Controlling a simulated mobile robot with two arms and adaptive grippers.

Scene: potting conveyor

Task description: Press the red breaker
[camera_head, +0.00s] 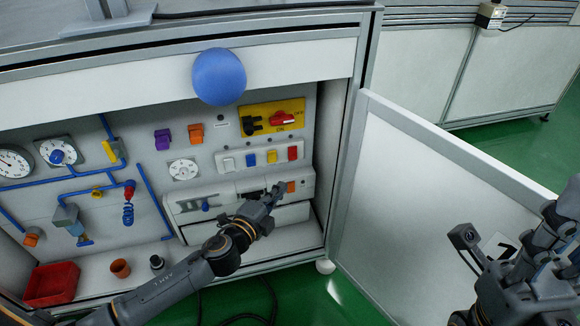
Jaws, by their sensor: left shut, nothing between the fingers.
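An orange-red square piece (291,187) sits at the right end of the white breaker-like housing (220,193) in the open cabinet. A red switch (292,153) is at the right end of the row of coloured switches above it. I cannot tell for sure which of the two is the red breaker. My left gripper (276,192) is shut and empty, its tips just left of the orange-red piece. I cannot tell whether they touch it. My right gripper (540,235) is at the right edge, partly out of view, away from the cabinet.
A red rotary switch (283,118) on a yellow plate is above the switch row. A blue ball (219,77) is at the cabinet's top edge. The open door (425,195) stands on the right. A red bin (52,284) and brown cup (120,268) stand on the cabinet floor.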

